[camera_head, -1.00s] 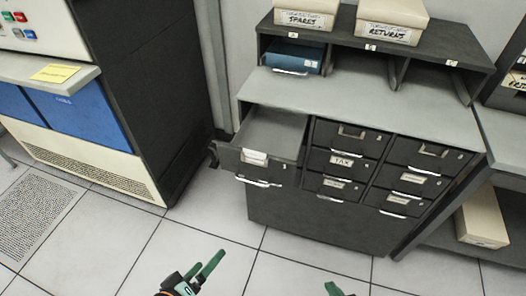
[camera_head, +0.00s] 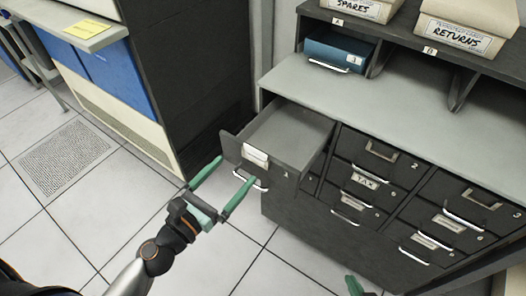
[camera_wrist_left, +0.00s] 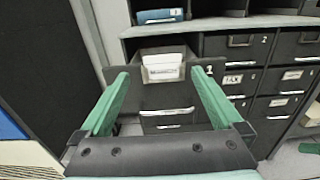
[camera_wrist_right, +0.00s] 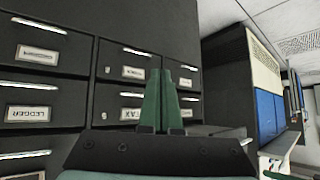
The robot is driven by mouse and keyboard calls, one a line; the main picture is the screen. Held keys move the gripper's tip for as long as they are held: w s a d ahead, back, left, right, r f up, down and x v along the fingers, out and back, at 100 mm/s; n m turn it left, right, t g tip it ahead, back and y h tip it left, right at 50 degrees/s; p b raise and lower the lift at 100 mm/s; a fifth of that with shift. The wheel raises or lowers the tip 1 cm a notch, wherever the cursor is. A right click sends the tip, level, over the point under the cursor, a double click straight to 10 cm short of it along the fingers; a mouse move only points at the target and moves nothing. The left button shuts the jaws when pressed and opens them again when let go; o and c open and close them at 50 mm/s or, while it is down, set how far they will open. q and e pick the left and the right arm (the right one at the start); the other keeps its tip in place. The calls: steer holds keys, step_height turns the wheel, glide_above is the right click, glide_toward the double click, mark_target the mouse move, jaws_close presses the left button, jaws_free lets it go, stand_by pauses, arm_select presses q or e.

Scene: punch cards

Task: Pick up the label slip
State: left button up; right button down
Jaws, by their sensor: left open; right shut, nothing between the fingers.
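A white label slip (camera_head: 255,156) shows at the front of the pulled-out drawer (camera_head: 290,135) marked 1. In the left wrist view the slip (camera_wrist_left: 162,68) stands between and beyond my fingers, with print too small to read. My left gripper (camera_head: 234,172) is open and empty, pointing at the drawer front, apart from the slip. My right gripper (camera_head: 354,286) shows only as a green tip at the bottom edge. In the right wrist view its fingers (camera_wrist_right: 161,85) are together, with nothing between them, in front of the lower drawers.
The dark drawer cabinet (camera_head: 300,222) has several shut drawers with silver handles, one labelled TAX. A blue box (camera_head: 338,52) and boxes marked SPARES and RETURNS (camera_head: 462,32) sit above. A yellow note (camera_head: 87,29) lies on the left ledge. The tiled floor is open.

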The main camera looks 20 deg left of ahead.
mark_target(256, 149)
arm_select(q)
steer(key=p+x, duration=0.2)
steer(key=x, duration=0.4)
steer(key=shift+r, duration=0.15)
steer(key=shift+w+d+p, duration=0.25)
steer(key=shift+w+p, duration=0.15)
steer(key=shift+w, duration=0.25)
steer(key=shift+p+x, duration=0.45)
steer(key=shift+x, duration=1.9)
steer(key=shift+s+d, duration=0.1)
steer(key=shift+d, duration=0.05)
arm_select(e)
steer(key=r, duration=0.2)
steer(key=s+r, duration=0.1)
steer(key=shift+d, duration=0.4)
arm_select(q)
steer(key=shift+c, duration=0.2)
steer(key=c, duration=1.1)
steer(key=shift+r, duration=0.1)
